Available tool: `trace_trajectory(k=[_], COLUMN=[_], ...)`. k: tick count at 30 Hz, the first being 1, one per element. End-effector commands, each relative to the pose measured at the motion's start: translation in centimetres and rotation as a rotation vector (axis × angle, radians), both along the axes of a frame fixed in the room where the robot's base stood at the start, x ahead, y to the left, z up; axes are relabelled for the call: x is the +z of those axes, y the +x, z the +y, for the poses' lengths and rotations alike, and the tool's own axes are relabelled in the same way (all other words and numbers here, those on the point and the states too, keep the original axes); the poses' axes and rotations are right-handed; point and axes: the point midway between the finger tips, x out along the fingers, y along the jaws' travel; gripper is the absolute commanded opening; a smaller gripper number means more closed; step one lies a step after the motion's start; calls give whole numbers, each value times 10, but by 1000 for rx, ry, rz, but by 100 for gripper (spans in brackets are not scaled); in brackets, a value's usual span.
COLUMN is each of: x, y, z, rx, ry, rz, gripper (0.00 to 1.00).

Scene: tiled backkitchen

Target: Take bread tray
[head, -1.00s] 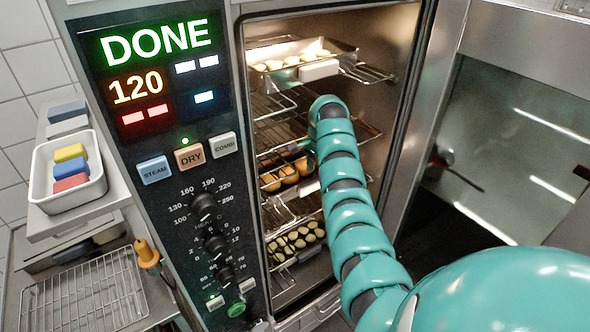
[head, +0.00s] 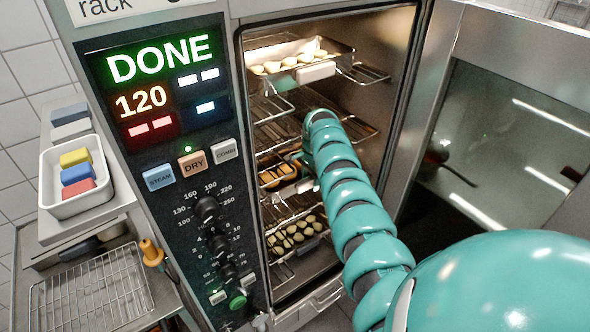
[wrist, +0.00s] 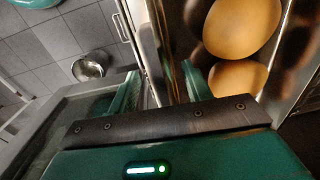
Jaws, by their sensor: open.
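The bread tray holds golden-brown bread (head: 277,174) on a middle rack inside the open oven, between a tray above and a tray below. In the wrist view its metal wall (wrist: 172,45) runs up beside two rounded loaves (wrist: 242,27). My gripper (wrist: 162,85) is open, with its two teal fingers apart on either side of the tray's near edge; I cannot tell whether they touch it. In the head view my teal arm reaches into the oven and hides part of the tray, and the fingertips are hard to make out.
An upper tray (head: 338,58) with pale pieces and a lower tray of small pale pieces (head: 295,236) sit in the oven. The oven door (head: 440,120) stands open at the right. The control panel (head: 165,95) reads DONE. A wire rack (head: 90,290) lies lower left.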

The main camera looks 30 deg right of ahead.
Motion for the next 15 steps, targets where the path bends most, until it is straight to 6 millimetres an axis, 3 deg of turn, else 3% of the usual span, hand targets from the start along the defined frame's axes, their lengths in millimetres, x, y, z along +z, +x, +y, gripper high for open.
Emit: trace_trajectory(k=[5, 12, 15], x=[0, 0, 0], y=[0, 0, 0], z=[0, 0, 0], rx=[0, 0, 0], ry=[0, -1, -1], rz=[0, -1, -1], gripper=[49, 4, 0])
